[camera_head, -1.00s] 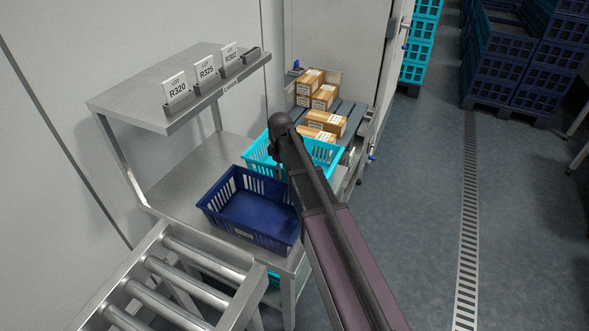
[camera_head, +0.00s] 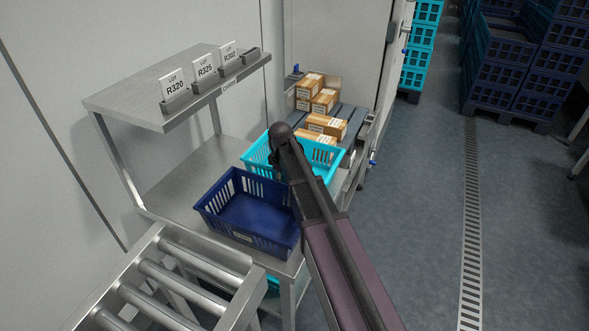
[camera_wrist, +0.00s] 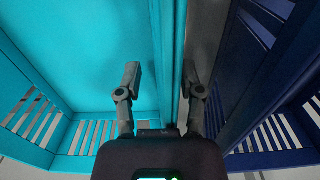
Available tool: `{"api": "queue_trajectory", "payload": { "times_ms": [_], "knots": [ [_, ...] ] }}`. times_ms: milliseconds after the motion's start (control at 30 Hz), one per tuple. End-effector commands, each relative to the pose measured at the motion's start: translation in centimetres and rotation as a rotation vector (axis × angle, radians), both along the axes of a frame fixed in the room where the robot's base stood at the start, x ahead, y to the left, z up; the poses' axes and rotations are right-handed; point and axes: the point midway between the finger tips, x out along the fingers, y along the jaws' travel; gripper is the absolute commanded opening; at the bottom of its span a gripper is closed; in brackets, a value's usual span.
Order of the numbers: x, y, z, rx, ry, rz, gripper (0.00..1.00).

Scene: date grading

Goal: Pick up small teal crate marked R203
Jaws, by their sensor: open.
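A teal crate (camera_head: 258,150) stands upright on the steel bench behind a navy crate; my arm covers part of it. No R203 mark is readable on it. In the wrist view its teal wall (camera_wrist: 170,40) runs between my gripper's fingers. My gripper (camera_wrist: 164,84) is open, with the left finger over the crate's inside and the right finger over the narrow gap on the navy crate's side. I cannot tell whether either finger touches the wall. In the head view my gripper is hidden by my arm.
The navy crate (camera_head: 232,179) is close beside the teal one and also shows in the wrist view (camera_wrist: 250,75). A shelf (camera_head: 150,95) with lot cards overhangs the bench. Cartons (camera_head: 322,122) stand behind. A roller conveyor (camera_head: 160,285) is in front.

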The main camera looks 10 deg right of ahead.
Motion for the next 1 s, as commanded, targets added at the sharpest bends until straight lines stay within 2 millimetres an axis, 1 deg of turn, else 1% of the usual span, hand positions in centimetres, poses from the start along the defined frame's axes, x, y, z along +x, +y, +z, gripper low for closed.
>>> {"api": "queue_trajectory", "payload": {
  "times_ms": [100,133,167,200,300,767,1000],
  "knots": [
    [0.0,0.0,0.0,0.0,0.0,0.0,0.49],
    [-0.01,-0.01,0.0,0.0,0.0,0.0,0.47],
    [-0.01,-0.01,0.0,0.0,0.0,0.0,0.38],
    [-0.01,-0.01,0.0,0.0,0.0,0.0,0.26],
    [0.0,-0.01,0.0,0.0,0.0,0.0,0.0],
    [-0.02,-0.01,0.06,0.001,0.002,0.0,0.0],
    [-0.05,-0.01,0.79,0.001,0.002,0.0,0.0]
  ]
}}
